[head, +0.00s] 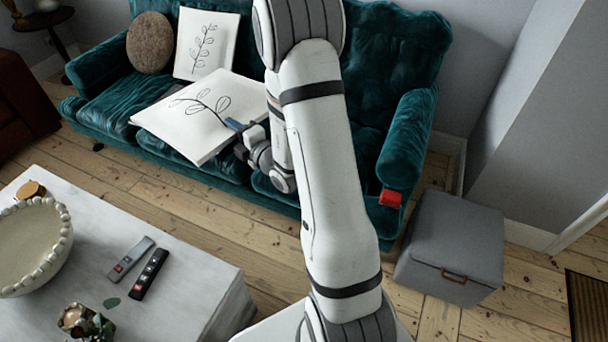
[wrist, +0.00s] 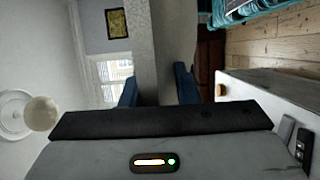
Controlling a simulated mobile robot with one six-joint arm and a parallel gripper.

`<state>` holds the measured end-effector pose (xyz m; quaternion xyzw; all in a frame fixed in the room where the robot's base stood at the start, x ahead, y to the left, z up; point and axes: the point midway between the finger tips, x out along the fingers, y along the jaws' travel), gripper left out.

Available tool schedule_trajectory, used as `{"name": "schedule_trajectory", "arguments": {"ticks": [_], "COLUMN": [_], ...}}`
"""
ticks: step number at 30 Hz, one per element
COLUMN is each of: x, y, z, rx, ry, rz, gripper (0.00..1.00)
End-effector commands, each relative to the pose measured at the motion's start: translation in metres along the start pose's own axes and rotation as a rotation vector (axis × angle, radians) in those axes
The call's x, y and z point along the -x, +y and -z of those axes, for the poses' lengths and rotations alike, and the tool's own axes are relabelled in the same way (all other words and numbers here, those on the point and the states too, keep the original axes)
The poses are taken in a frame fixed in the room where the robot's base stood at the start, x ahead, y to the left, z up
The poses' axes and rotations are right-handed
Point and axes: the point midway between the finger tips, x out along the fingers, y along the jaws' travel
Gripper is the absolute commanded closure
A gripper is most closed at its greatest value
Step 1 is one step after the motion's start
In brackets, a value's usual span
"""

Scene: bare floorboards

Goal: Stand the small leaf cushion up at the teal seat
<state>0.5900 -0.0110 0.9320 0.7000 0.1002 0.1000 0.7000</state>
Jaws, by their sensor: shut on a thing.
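A white cushion with a dark leaf drawing (head: 190,112) is held out over the front of the teal seat (head: 112,108), tilted rather flat. My gripper (head: 236,128) is shut on its right edge. In the wrist view the cushion is a grey slab (wrist: 172,45) between the two blue fingers (wrist: 158,88). A second white leaf cushion (head: 205,42) leans upright on the sofa's backrest, behind the held one. My arm hides the sofa's middle, and I cannot tell whether the held cushion touches the seat.
A round brown cushion (head: 150,43) stands at the sofa's left end. A red object (head: 390,198) is on the right armrest front. A grey storage box (head: 452,240) stands right. The pale table (head: 190,285) in front carries a bowl (head: 30,245) and two remotes (head: 148,274).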

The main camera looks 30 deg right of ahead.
Motion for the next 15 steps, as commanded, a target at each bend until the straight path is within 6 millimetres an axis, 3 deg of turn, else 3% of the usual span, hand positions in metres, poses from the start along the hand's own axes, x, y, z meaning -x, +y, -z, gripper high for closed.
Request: {"name": "schedule_trajectory", "arguments": {"ticks": [5, 15], "x": [-0.001, 0.004], "y": [-0.014, -0.107], "z": [-0.004, -0.061], "rx": [0.001, 0.003], "ry": [-0.008, -0.133], "rz": [-0.006, -0.035], "gripper": [1.00, 1.00]}}
